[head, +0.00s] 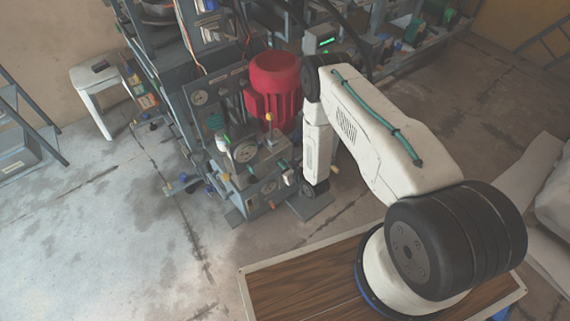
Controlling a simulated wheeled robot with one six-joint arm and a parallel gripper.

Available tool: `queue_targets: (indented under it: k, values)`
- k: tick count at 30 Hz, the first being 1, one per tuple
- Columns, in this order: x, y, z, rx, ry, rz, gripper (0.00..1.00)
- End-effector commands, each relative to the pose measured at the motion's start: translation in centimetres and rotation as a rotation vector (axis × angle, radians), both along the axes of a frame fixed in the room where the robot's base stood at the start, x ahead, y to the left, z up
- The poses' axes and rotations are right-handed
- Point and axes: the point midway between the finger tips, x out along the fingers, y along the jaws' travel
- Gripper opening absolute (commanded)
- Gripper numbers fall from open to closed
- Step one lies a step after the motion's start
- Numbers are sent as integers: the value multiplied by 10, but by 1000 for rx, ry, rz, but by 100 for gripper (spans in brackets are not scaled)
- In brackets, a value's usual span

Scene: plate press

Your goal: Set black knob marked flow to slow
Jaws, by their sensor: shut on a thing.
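The press (250,160) is a grey machine with a red ribbed motor (273,88), round dials and several small knobs and handles on its front. I cannot pick out the black flow knob or read any marking at this size. My white arm reaches from the lower right to the press. Its forearm hangs down in front of the press's right side and ends in a dark wrist joint near the machine's foot. I cannot make out my gripper's fingers; the wrist and the crowded fittings hide them.
A round gauge (245,151) and a yellow-tipped lever (268,118) stick out near the press front. A white stool (92,88) and a grey rack (25,130) stand at the left. Shelving (400,45) fills the back.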

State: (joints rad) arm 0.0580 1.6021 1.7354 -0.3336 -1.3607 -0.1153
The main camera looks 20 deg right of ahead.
Motion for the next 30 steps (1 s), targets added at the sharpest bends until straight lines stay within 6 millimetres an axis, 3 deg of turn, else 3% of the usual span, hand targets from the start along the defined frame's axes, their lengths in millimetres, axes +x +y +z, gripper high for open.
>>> queue_targets:
  k: [30]
  values:
    - [0, 18, -4, -662, -226, 2, 0]
